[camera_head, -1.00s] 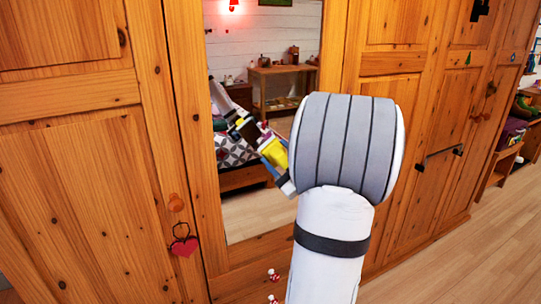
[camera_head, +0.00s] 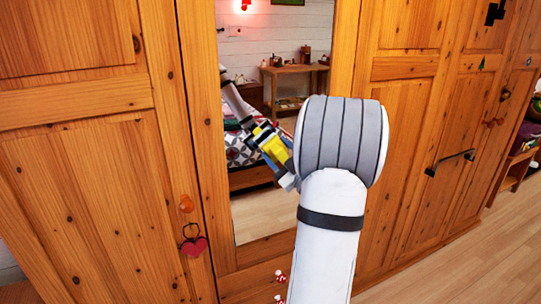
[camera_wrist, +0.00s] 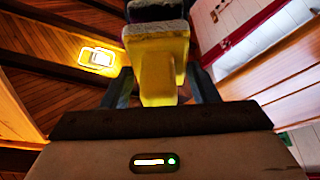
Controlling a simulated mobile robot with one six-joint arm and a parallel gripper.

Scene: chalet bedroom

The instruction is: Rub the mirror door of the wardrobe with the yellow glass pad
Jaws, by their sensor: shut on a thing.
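The wardrobe's mirror door (camera_head: 285,215) is a tall mirror in a pine frame, left of my arm in the head view. My gripper (camera_head: 272,146) is in front of the mirror's middle, with its reflection up and to the left. It is shut on the yellow glass pad (camera_head: 278,151). In the wrist view the yellow pad (camera_wrist: 158,72) stands between the two fingers of my gripper (camera_wrist: 160,88), with a greyish layer and a dark part at its top. I cannot tell whether the pad touches the glass. My arm's wide joint hides the mirror's right edge.
A pine door (camera_head: 90,190) with an orange knob (camera_head: 186,204) and a hanging red heart (camera_head: 194,246) is on the left. More pine doors (camera_head: 400,130) with black handles run to the right. Wooden floor (camera_head: 450,240) is clear at lower right.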

